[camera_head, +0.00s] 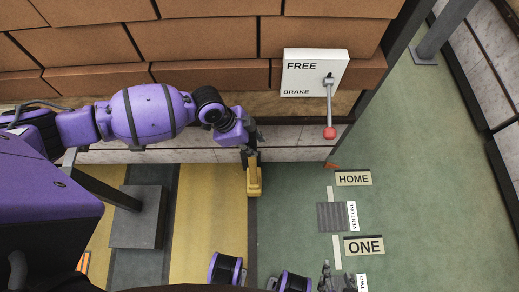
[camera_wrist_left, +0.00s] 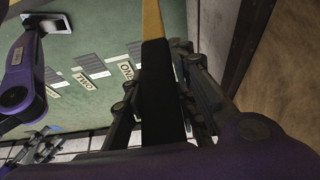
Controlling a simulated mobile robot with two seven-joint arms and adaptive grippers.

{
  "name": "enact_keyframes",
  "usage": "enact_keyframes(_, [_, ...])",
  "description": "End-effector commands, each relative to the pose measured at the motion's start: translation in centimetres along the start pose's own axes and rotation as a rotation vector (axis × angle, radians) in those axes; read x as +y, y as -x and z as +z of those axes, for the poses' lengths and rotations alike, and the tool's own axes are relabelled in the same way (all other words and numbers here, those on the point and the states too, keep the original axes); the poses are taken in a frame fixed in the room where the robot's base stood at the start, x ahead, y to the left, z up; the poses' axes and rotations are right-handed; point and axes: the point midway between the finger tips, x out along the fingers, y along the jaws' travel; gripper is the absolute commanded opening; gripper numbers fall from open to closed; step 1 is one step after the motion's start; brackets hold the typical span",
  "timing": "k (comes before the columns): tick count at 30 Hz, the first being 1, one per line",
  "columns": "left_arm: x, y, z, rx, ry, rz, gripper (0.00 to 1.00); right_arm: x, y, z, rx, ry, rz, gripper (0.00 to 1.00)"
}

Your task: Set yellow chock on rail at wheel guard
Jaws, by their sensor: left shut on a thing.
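The yellow chock (camera_head: 254,180) hangs upright below my left gripper (camera_head: 250,150) in the head view, in front of the low white-grey wall. My left gripper is shut on it. In the left wrist view a dark bar (camera_wrist_left: 163,95) lies between the fingers of the left gripper (camera_wrist_left: 163,75), with a yellow strip (camera_wrist_left: 152,20) beyond its end. My right gripper (camera_head: 337,281) is empty, its fingers apart, at the bottom edge of the head view. It also shows at the left of the left wrist view (camera_wrist_left: 38,146). I cannot make out the rail or wheel guard.
A white FREE/BRAKE panel (camera_head: 312,72) with a red-knobbed lever (camera_head: 329,130) pointing down is on the brick stack (camera_head: 200,40). A dark block (camera_head: 138,218) stands on the left. Floor signs HOME (camera_head: 353,178) and ONE (camera_head: 364,246) lie on the open green floor (camera_head: 430,190).

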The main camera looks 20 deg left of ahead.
Motion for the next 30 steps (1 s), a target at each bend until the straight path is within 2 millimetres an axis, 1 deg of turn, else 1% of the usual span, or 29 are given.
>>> enact_keyframes(1, [-0.6, -0.5, 0.3, 0.006, 0.001, -0.003, 0.00, -0.1, -0.1, 0.2, -0.002, 0.000, -0.001, 0.40])
enact_keyframes(4, [-1.3, -1.2, 1.1, 0.006, 0.000, -0.003, 0.00, -0.1, -0.3, 0.3, -0.003, 0.000, -0.002, 0.40])
enact_keyframes(14, [-2.3, -2.2, 2.2, 0.005, -0.002, -0.004, 0.00, -0.2, -0.5, 0.1, 0.002, 0.000, -0.004, 0.40])
enact_keyframes(18, [-2.2, -3.9, 2.9, 0.006, -0.001, -0.002, 0.00, -0.3, -0.7, 0.3, 0.001, 0.000, -0.005, 0.40])
enact_keyframes(21, [-2.2, -4.8, 3.2, 0.006, -0.001, -0.003, 0.00, -0.3, -0.8, 0.3, 0.001, 0.001, -0.005, 0.40])
enact_keyframes(28, [-2.3, -4.8, 3.2, 0.008, -0.003, -0.005, 0.00, -0.3, -0.8, 0.1, 0.004, 0.001, -0.006, 0.40])
enact_keyframes(29, [-2.0, -5.0, 3.6, 0.001, -0.001, 0.000, 0.28, -0.3, -0.8, 0.1, 0.004, 0.001, -0.006, 0.40])
enact_keyframes(30, [-2.0, -5.0, 3.6, 0.001, -0.001, 0.000, 0.34, -0.3, -0.8, 0.1, 0.004, 0.001, -0.006, 0.40])
